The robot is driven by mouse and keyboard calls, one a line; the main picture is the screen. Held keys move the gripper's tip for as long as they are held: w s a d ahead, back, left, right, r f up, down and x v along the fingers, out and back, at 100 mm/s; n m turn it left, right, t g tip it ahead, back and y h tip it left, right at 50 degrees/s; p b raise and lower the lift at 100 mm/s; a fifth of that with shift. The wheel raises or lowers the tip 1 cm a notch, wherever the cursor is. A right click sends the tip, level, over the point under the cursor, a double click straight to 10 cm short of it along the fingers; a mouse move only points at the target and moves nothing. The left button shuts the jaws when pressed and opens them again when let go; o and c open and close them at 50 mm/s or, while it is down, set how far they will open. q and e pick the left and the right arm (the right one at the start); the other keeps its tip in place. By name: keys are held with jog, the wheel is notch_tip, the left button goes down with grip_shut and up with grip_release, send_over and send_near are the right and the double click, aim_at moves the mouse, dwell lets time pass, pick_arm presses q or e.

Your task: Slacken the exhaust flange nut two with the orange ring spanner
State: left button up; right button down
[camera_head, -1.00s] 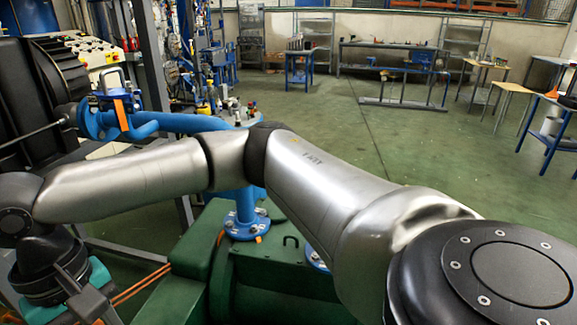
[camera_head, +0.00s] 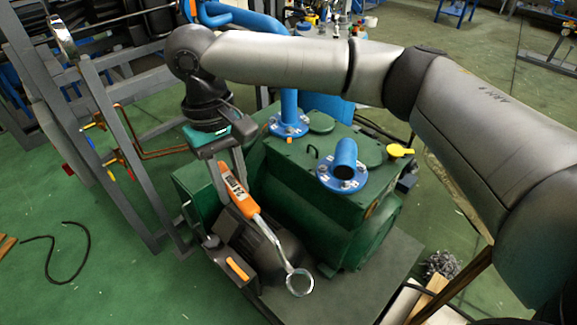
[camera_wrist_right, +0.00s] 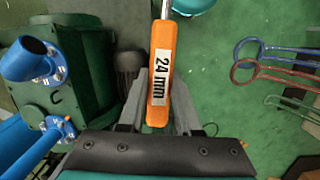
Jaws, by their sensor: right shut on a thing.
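My right gripper (camera_head: 232,187) is shut on the handle of the orange ring spanner (camera_head: 238,196), in front of the green pump. The spanner's bare metal ring (camera_head: 299,282) hangs down toward the lower right, apart from the flanges. In the right wrist view the orange handle (camera_wrist_right: 160,75), marked "24 mm", sits between the gripper's fingers (camera_wrist_right: 160,95); its ring is out of frame. Two blue bolted flanges are on the pump: one under an open pipe stub (camera_head: 343,182), one at the foot of a pipe (camera_head: 288,126). I cannot tell which nut is number two. My left gripper is not in view.
The green pump (camera_head: 300,190) has a dark motor (camera_head: 262,245) beside it, below the spanner. A grey frame (camera_head: 115,150) with copper pipes stands at left. Blue, red and green looped tools (camera_wrist_right: 247,72) show in the right wrist view. The green floor at lower left is mostly clear.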

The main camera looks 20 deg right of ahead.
jog(key=w+d+r+n+h+p, duration=0.1)
jog(key=w+d+n+p, duration=0.1)
jog(key=w+n+p, duration=0.45)
jog(key=w+d+f+n+t+h+p, duration=0.2)
jog(key=w+d+f+n+p, duration=0.1)
jog(key=w+d+n, duration=0.5)
jog(key=d+f+n+b, duration=0.1)
jog(key=f+n+b, duration=0.1)
jog(key=f+b, duration=0.3)
jog(key=s+d+f+n+t+b, duration=0.1)
jog(key=d+f+n+b, duration=0.1)
jog(key=f+b, duration=0.3)
jog(key=x, duration=0.4)
jog(key=shift+s+a+f, duration=0.2)
jog(key=shift+a+f, duration=0.15)
jog(key=shift+f, duration=0.1)
jog(key=shift+n, duration=0.25)
jog(key=shift+f+b, duration=1.05)
jog(key=shift+f, duration=0.9)
